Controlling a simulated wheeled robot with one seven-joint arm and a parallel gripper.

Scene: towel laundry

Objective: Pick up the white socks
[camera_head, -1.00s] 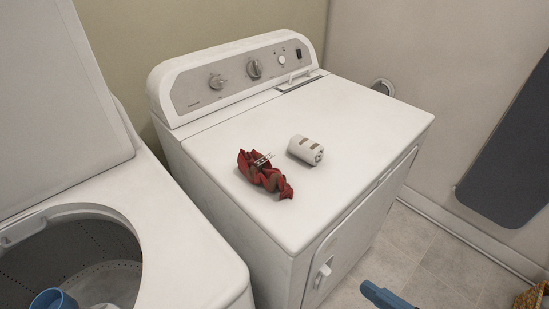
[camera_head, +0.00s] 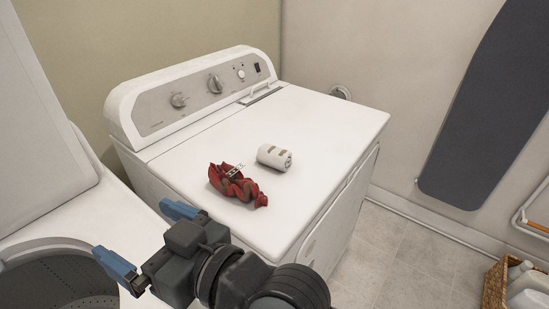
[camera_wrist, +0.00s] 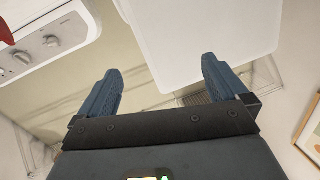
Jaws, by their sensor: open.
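The white socks (camera_head: 274,157) are a small white roll with brownish marks, lying on top of the white dryer (camera_head: 318,125). A crumpled red cloth (camera_head: 236,185) with a patterned patch lies close beside them, to the lower left. My gripper (camera_head: 147,236) is open and empty, with blue fingers spread wide. It is at the lower left, in front of the gap between the dryer and the open washer, apart from the socks. Both fingers also show in the wrist view (camera_wrist: 160,65). The socks are not visible there; a bit of red (camera_wrist: 5,32) shows at its top left corner.
The open washer (camera_head: 120,222) is at the left, with its lid raised. The dryer's control panel (camera_head: 205,95) rises at the back. A grey ironing board (camera_head: 490,110) is on the right wall, and a wicker basket (camera_head: 494,288) is at the lower right. Most of the dryer top is clear.

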